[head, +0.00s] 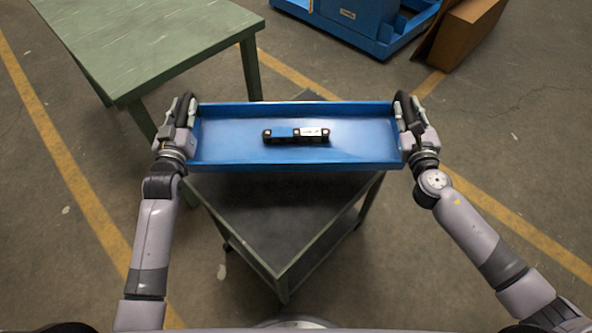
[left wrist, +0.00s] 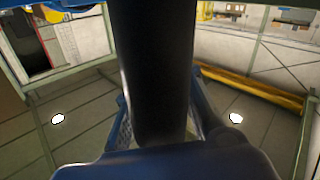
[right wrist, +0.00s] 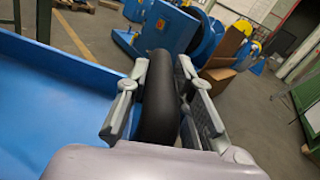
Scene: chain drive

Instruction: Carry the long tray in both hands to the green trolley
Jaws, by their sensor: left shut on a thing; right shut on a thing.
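The long blue tray (head: 225,162) is held level across the middle of the head view. My left gripper (head: 184,112) is shut on the black handle at its left end. My right gripper (head: 408,112) is shut on the handle at its right end; that black handle (right wrist: 158,100) also shows between the fingers in the right wrist view. A small blue and black part (head: 296,135) with a white label lies in the tray. The green-framed trolley (head: 285,235) with a dark top is below the tray and nearer to me. I cannot tell whether they touch.
A green table (head: 150,45) stands at the upper left. A blue machine base (head: 365,30) and a brown cardboard box (head: 465,30) stand at the back right. Yellow lines (head: 75,190) mark the concrete floor. The floor right of the trolley is clear.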

